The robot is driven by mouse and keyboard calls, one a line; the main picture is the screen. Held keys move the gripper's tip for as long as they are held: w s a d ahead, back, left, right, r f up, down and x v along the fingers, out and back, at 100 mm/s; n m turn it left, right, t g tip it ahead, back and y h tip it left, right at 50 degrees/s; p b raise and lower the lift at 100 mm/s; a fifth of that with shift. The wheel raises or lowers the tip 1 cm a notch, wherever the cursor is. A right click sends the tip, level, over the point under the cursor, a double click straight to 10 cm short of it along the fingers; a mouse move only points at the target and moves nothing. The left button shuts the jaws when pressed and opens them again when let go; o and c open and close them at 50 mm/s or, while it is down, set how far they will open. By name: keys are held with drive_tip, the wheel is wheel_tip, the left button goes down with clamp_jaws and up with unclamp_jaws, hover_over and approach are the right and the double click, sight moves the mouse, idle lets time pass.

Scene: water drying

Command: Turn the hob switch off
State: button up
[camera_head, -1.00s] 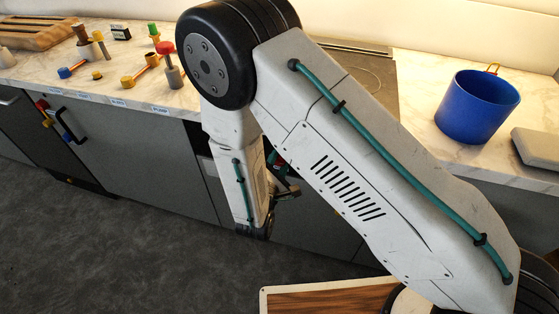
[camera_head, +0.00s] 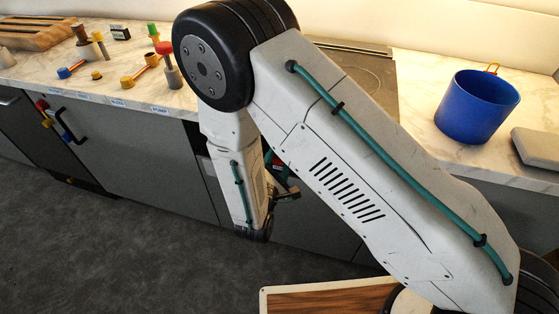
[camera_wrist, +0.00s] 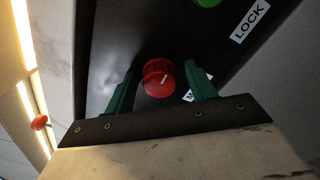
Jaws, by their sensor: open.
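My gripper (camera_wrist: 160,70) is open, with one green finger on each side of the knob. Gaps show between the knob and both fingers in this view. In the head view my gripper (camera_head: 286,184) is partly hidden behind my arm, in front of the cabinet fronts, and the knob cannot be made out. The hob (camera_head: 372,78) shows partly behind my arm.
A green round part (camera_wrist: 206,2) and a LOCK label (camera_wrist: 250,20) are on the panel. A second label is partly covered by a finger. A blue pot (camera_head: 476,108) stands on the counter at right. Coloured valve-like parts (camera_head: 140,74) stand at left.

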drive_tip(key=v, duration=0.7)
drive_tip(key=shift+s, duration=0.15)
idle(0.3)
drive_tip(key=s+d+r+m+g+h, duration=0.4)
drive_tip(key=d+r+g, duration=0.2)
drive_tip(key=d+g, duration=0.2)
drive_tip(key=s+d+r+m+g+h, duration=0.3)
drive_tip(key=s+d+r+m+g, duration=0.3)
drive_tip(key=d, duration=0.3)
drive_tip(key=s+d+r+m+y, duration=0.3)
drive_tip(key=r+m+y, duration=0.1)
drive_tip(key=r, duration=0.2)
drive_tip(key=s+d+r+m+g+y, duration=0.1)
drive_tip(key=s+d+r+m+y, duration=0.1)
drive_tip(key=r, duration=0.4)
drive_tip(key=s+d+r+m+y, duration=0.3)
drive_tip(key=s+r+m+y, duration=0.2)
drive_tip(key=r+y, duration=0.2)
drive_tip(key=shift+d+m+g, duration=0.3)
drive_tip(key=shift+s, duration=0.1)
